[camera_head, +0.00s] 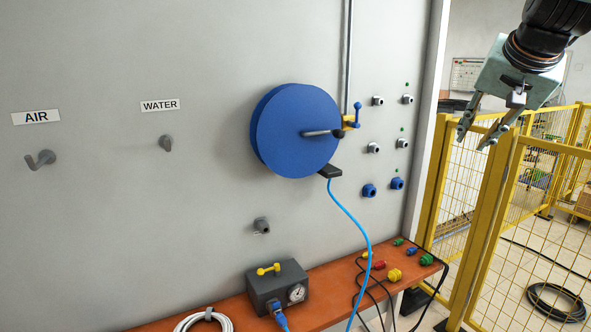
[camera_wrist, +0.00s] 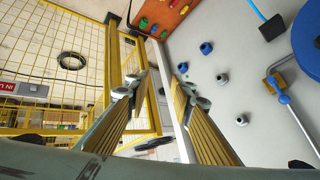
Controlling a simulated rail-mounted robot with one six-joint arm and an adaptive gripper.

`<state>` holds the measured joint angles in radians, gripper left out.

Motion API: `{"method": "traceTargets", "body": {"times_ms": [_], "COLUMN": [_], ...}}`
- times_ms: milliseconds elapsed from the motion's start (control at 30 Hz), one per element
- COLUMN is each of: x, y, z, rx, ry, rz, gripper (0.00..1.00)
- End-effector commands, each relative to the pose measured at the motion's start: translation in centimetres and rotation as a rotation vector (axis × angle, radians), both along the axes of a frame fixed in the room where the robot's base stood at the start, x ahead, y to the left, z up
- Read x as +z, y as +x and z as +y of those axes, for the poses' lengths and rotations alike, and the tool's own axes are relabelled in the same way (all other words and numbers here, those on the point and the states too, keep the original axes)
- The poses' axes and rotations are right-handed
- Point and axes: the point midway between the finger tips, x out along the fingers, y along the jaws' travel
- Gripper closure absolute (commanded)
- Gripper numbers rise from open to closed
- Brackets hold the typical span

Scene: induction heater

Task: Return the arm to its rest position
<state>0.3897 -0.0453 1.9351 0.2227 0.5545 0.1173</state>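My gripper (camera_head: 476,138) hangs at the upper right of the head view, in front of the yellow fence and to the right of the grey wall panel. Its two fingers point down and stand apart, with nothing between them. In the wrist view the two ribbed fingers of my gripper (camera_wrist: 160,82) are also spread apart and empty. The rest of my arm is mostly cut off at the top right of the head view.
A yellow mesh fence (camera_head: 487,210) stands close behind my gripper. The grey panel (camera_head: 200,60) carries a blue hose reel (camera_head: 290,125), hooks and several ports. An orange shelf (camera_head: 335,305) below holds a grey box with gauge (camera_head: 278,283), cables and coloured connectors.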

Motion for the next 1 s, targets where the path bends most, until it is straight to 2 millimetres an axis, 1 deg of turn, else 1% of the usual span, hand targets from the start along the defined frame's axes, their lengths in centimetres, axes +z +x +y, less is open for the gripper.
{"method": "traceTargets", "body": {"times_ms": [33,200,300,400,467,567,700,867,1000], "x": [0.7,1.6,1.5,1.2,0.7,-0.3,-2.2,-5.0,-7.7], "y": [-0.8,-3.9,-6.1,-8.4,-9.9,-12.4,-16.1,-20.4,-24.2], "z": [1.9,7.3,10.1,12.5,13.8,15.6,17.7,19.4,20.6], "rx": [0.007,0.026,0.044,0.067,0.083,0.114,0.165,0.233,0.296], "ry": [0.023,0.091,0.115,0.128,0.129,0.123,0.101,0.060,0.017], "rz": [0.004,0.035,0.059,0.083,0.099,0.124,0.160,0.202,0.237], "gripper": [0.78,0.78,0.78,0.78,0.78,0.78,0.78,0.78,0.78]}}
